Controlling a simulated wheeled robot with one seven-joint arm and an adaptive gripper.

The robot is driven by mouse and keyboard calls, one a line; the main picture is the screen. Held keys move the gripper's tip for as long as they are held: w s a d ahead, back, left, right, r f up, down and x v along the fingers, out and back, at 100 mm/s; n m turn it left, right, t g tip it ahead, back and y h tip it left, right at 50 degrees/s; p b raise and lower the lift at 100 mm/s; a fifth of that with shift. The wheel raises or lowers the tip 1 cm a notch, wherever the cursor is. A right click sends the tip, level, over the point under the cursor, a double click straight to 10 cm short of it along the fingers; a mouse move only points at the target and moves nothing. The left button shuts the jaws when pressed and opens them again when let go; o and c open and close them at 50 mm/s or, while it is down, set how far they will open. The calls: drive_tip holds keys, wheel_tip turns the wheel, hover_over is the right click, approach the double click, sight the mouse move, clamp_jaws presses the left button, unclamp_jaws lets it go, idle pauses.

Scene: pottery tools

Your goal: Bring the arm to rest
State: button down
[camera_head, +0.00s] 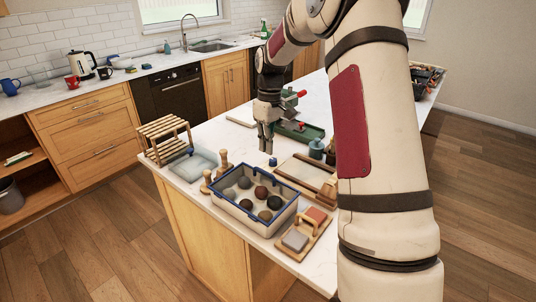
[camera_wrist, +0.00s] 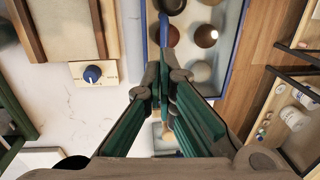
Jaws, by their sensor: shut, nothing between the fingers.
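My gripper (camera_head: 267,148) hangs with its fingers down above the island counter, behind the blue-rimmed box. In the wrist view my gripper (camera_wrist: 164,82) has its dark green finger pads closed together with nothing between them. The arm reaches in from the right of the head view, bent at the elbow, and it hides part of the counter. The counter (camera_head: 206,136) lies below the fingers.
The blue-rimmed box (camera_head: 236,213) holds several clay balls. A wooden rack (camera_head: 164,137), a grey tray (camera_head: 203,158), wooden stamps (camera_head: 224,165), a small blue knob (camera_head: 272,161), a green tray (camera_head: 312,134) and a wooden board (camera_head: 318,236) surround it. The counter left of my gripper is fairly clear.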

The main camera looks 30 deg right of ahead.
wheel_tip(320, 180, up, 7)
drive_tip(key=d+b, duration=0.1)
drive_tip(key=b, duration=0.1)
drive_tip(key=s+a+r+t+h, duration=0.1)
drive_tip(key=s+a+r, duration=0.2)
drive_tip(key=a+r, duration=0.3)
drive_tip(key=s+a+r+m+t, duration=0.2)
drive_tip(key=s+a+r, duration=0.2)
drive_tip(key=s+a, duration=0.4)
drive_tip(key=s+a+f+t, duration=0.1)
drive_tip(key=s+a, duration=0.2)
drive_tip(key=s, duration=0.5)
drive_tip(key=s+a+f+m+t, duration=0.1)
drive_tip(key=s+a+t, duration=0.1)
drive_tip(key=s, duration=0.6)
drive_tip(key=shift+s+a+f+m, duration=0.2)
drive_tip(key=shift+a+f+m, duration=0.1)
drive_tip(key=shift+a+f, duration=0.1)
